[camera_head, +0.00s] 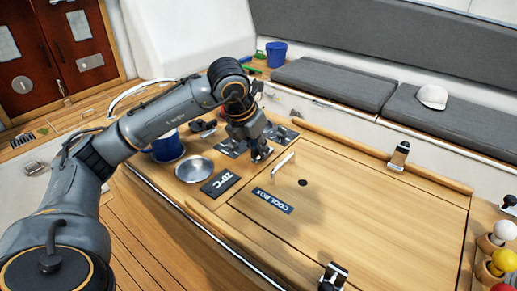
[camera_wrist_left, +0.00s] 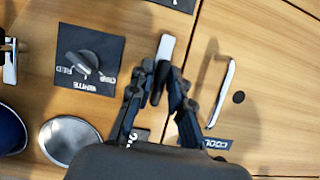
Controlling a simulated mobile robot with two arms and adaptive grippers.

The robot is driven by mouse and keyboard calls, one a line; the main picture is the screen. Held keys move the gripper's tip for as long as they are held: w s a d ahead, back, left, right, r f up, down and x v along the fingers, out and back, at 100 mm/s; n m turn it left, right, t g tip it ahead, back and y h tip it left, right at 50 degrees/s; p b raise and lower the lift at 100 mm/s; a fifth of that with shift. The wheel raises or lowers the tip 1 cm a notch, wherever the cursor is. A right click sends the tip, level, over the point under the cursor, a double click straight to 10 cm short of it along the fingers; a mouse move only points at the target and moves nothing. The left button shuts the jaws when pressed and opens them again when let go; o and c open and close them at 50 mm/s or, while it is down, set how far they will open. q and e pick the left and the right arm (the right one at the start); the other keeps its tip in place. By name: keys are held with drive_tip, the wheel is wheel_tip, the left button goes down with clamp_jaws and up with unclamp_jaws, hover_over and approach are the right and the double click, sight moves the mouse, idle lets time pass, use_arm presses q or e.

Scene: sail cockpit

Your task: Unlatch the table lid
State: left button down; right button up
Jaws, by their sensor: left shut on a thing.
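The wooden table lid (camera_head: 340,190) carries a COOL BOX label (camera_head: 272,201), a white bar handle (camera_head: 283,163) and a dark round hole. My left gripper (camera_head: 262,154) is at the lid's far-left edge, beside the handle. In the left wrist view its fingers (camera_wrist_left: 160,88) are closed around a small metal latch (camera_wrist_left: 166,46), whose pale end sticks out past the fingertips. The handle (camera_wrist_left: 224,92) stands apart, to the right of the fingers. Other metal latches sit at the lid's back edge (camera_head: 399,155) and front edge (camera_head: 333,276).
A knob panel (camera_wrist_left: 86,60) is left of the fingers. Coloured balls (camera_head: 500,233) stand at the right edge. A cushioned bench (camera_head: 333,83) runs behind.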

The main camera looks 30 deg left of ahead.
use_arm(q)
drive_tip(key=shift+r+n, duration=0.1)
drive_tip(key=shift+n, duration=0.2)
drive_tip(key=c, duration=1.4)
unclamp_jaws()
drive_tip(key=v, duration=1.2)
